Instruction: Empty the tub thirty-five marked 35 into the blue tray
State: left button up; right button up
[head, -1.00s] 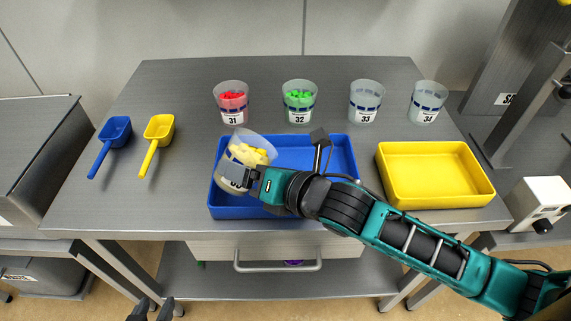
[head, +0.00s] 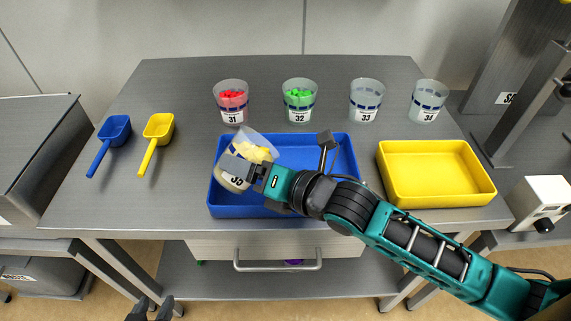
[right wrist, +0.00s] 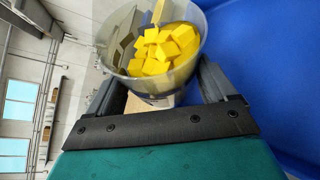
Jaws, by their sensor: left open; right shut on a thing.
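My right gripper (head: 243,170) is shut on the tub 35 (head: 231,184), a clear cup with yellow pieces (head: 254,153) inside. The tub is tilted, its mouth toward the upper right, over the left part of the blue tray (head: 285,208). In the right wrist view the tub (right wrist: 150,88) sits between my right fingers (right wrist: 160,92), and the yellow cubes (right wrist: 160,50) lie inside it. No pieces show in the bare part of the tray. My left gripper (head: 152,308) is open and empty at the bottom edge, low before the table.
Tubs 31 (head: 232,115) with red pieces, 32 (head: 299,114) with green pieces, 33 (head: 364,115) and 34 (head: 424,115) stand behind the tray. A yellow tray (head: 436,196) is at right. A blue scoop (head: 115,130) and a yellow scoop (head: 158,127) lie at left.

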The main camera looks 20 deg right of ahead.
aim_at(275, 161)
jog(key=shift+r+m+y+b, duration=0.3)
jog(key=shift+r+m+b, duration=0.1)
jog(key=shift+b, duration=0.2)
jog(key=shift+d+f+m+t+y+b, duration=0.1)
jog(key=shift+f+m+t+y+b, duration=0.2)
jog(key=shift+b, duration=0.5)
jog(key=shift+m+y+b, duration=0.1)
jog(key=shift+m+b, duration=0.3)
jog(key=shift+b, duration=0.35)
jog(key=shift+d+r+m+y+b, duration=0.15)
jog(key=shift+r+m+y+b, duration=0.2)
jog(key=shift+m+b, duration=0.4)
dwell(0.7)
jog(key=shift+w+d+r+m+t, duration=0.15)
jog(key=shift+d+r+m+t, duration=0.1)
jog(key=shift+d+t, duration=0.1)
jog(key=shift+w+d+r+m+b, duration=0.1)
jog(key=shift+d+r+m+b, duration=0.15)
jog(key=shift+d+m+b, duration=0.25)
dwell(0.5)
jog(key=shift+d+r+m+t+y+b, duration=0.2)
jog(key=shift+r+m+t+y+b, duration=0.15)
jog(key=shift+m+y+b, duration=0.25)
dwell(0.8)
jog(key=shift+w+f+m, duration=0.1)
jog(key=shift+m, duration=0.2)
jog(key=shift+d+f+m+b, duration=0.15)
jog(key=shift+m+b, duration=0.15)
jog(key=shift+b, duration=0.15)
